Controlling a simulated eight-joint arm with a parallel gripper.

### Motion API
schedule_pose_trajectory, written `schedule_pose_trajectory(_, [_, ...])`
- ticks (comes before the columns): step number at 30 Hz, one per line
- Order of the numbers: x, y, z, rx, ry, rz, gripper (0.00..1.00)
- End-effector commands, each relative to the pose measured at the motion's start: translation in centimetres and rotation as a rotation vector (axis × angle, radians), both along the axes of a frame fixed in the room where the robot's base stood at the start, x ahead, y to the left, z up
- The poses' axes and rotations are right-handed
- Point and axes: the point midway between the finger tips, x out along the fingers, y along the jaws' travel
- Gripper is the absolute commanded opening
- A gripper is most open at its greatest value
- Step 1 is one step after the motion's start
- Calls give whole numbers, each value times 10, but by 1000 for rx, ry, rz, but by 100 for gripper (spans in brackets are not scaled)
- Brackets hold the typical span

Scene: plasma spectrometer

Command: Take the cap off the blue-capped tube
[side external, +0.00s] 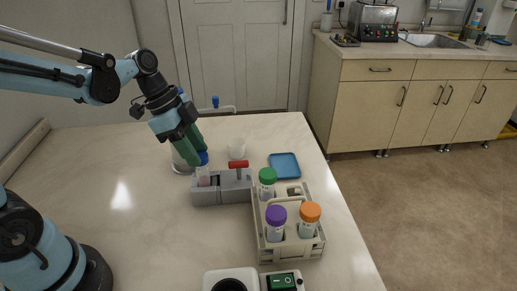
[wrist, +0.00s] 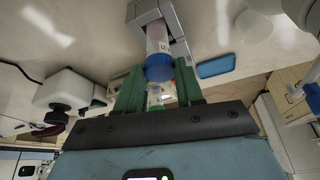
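The blue-capped tube (side external: 203,177) stands upright in a grey clamp block (side external: 222,194) with a red handle (side external: 238,164). Its blue cap (side external: 202,158) is on and also shows in the wrist view (wrist: 160,70). My gripper (side external: 193,156) has green fingers and reaches down at a tilt right at the cap. In the wrist view its fingers (wrist: 159,78) are apart, one on each side of the cap's near edge. I see no clear contact with the cap. The clamp's hold on the tube is partly hidden.
A rack (side external: 262,243) right of the clamp holds tubes with green (side external: 268,175), purple (side external: 276,215) and orange (side external: 310,211) caps. A white cup (side external: 237,149) and a blue tray (side external: 285,166) stand behind.

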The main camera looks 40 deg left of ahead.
Motion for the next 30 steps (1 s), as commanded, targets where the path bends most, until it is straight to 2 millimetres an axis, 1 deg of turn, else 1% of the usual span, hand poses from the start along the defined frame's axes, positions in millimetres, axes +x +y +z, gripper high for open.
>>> schedule_pose_trajectory(1, [0, 0, 0, 0, 0, 0, 20])
schedule_pose_trajectory(3, [0, 0, 0, 0, 0, 0, 9])
schedule_pose_trajectory(4, [0, 0, 0, 0, 0, 0, 8])
schedule_pose_trajectory(11, [0, 0, 0, 0, 0, 0, 8])
schedule_pose_trajectory(17, [0, 0, 4, 0, 0, 0, 8])
schedule_pose_trajectory(23, [0, 0, 20, 0, 0, 0, 8])
schedule_pose_trajectory(27, [0, 0, 41, 0, 0, 0, 8])
schedule_pose_trajectory(30, [-12, -18, 53, 0, 0, -8, 8])
